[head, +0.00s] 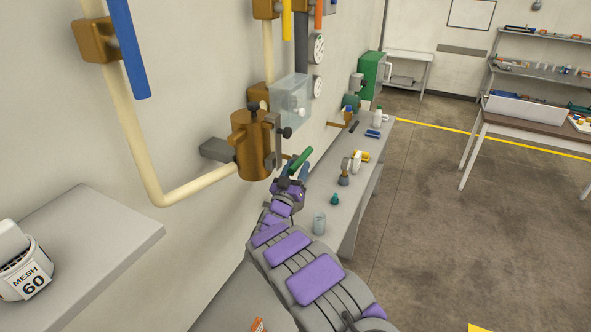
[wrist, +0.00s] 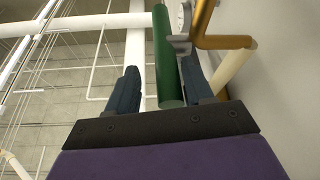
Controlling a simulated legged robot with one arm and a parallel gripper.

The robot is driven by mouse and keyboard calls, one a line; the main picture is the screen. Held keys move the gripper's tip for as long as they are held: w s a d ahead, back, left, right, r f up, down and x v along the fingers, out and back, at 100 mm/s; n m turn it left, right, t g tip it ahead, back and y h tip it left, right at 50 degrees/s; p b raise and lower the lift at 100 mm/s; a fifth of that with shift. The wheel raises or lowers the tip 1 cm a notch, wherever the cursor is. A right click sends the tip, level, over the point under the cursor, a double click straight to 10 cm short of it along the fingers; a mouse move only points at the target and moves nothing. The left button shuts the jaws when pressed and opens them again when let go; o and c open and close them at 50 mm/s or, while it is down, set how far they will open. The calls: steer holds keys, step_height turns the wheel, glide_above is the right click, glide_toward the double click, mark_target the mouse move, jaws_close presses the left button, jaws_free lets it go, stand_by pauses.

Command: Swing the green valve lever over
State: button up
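The green valve lever (head: 300,160) is a green bar beside a brass valve body (head: 251,145) on the wall, slanting up to the right in the head view. My gripper (head: 294,171) is at its lower end. In the wrist view the green lever (wrist: 167,50) runs between the two dark fingers of my gripper (wrist: 160,75). A gap shows between the lever and the left finger. The right finger is close to the lever, and I cannot tell if it touches. The gripper is open. The lever's pivot is partly hidden in the head view.
Cream pipes (head: 139,140), a blue handle (head: 127,50) and a clear box (head: 289,101) are on the wall around the valve. A grey bench (head: 347,209) with bottles and small parts runs below and right of my arm. A grey shelf (head: 90,240) juts out at left.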

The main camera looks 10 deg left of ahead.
steer(key=shift+s+a, duration=0.1)
steer(key=shift+a, duration=0.65)
steer(key=c, duration=0.6)
steer(key=shift+c, duration=0.8)
steer(key=shift+d, duration=0.25)
jaws_close()
steer(key=shift+a, duration=0.1)
steer(key=shift+r+g+p, duration=0.3)
steer(key=shift+r, duration=0.1)
steer(key=shift+r+g+y+p, duration=0.3)
steer(key=shift+r+g+p, duration=0.2)
steer(key=shift+g+p, duration=0.2)
steer(key=shift+r+g+p, duration=0.35)
steer(key=shift+g+p, duration=0.45)
steer(key=shift+p, duration=0.15)
steer(key=shift+w+f+g+p, duration=0.1)
steer(key=shift+w+g+p, duration=0.1)
steer(key=shift+g+p, duration=0.25)
